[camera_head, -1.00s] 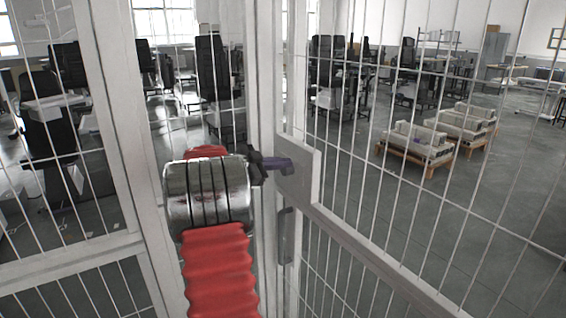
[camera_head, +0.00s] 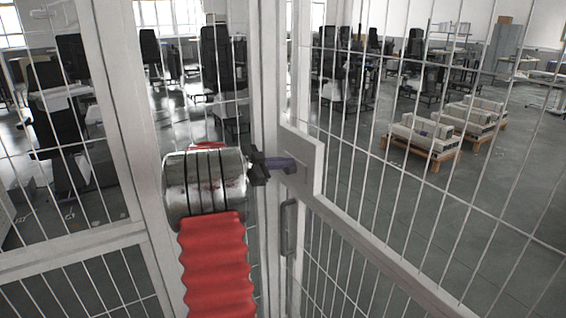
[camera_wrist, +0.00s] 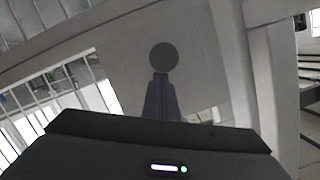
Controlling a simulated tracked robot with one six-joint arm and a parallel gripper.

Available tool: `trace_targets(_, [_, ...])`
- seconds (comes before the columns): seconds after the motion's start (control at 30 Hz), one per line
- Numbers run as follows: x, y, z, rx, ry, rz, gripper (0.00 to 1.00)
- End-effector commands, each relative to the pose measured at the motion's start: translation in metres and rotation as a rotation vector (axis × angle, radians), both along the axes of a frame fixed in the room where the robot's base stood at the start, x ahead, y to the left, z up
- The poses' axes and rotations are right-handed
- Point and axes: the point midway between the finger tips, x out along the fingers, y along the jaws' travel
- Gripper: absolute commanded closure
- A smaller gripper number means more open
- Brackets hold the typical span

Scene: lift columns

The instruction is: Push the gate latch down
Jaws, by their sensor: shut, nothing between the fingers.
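My gripper (camera_head: 262,166) is black, shut and empty, and sits at the lever's left end in the head view. I cannot tell whether it touches the lever.
A vertical grey pull handle (camera_head: 288,228) is just below the latch. White mesh panels and posts (camera_head: 268,60) stand close around my arm. Beyond the mesh are chairs (camera_head: 217,60) and pallets with pale parts (camera_head: 422,140) on a grey floor.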

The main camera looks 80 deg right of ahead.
Motion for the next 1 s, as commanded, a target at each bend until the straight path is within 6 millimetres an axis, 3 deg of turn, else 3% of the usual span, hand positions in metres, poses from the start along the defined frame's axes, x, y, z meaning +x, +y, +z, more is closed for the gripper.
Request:
trace_targets(0.03, [0.001,0.001,-0.011,0.019,-0.003,0.003,1.00])
trace_targets(0.37, [0.000,0.003,-0.010,0.023,-0.002,0.003,1.00])
trace_targets(0.7, [-0.005,0.017,0.035,0.004,-0.002,0.005,1.00])
trace_targets(1.0, [0.031,0.056,0.047,0.002,0.000,0.006,1.00])
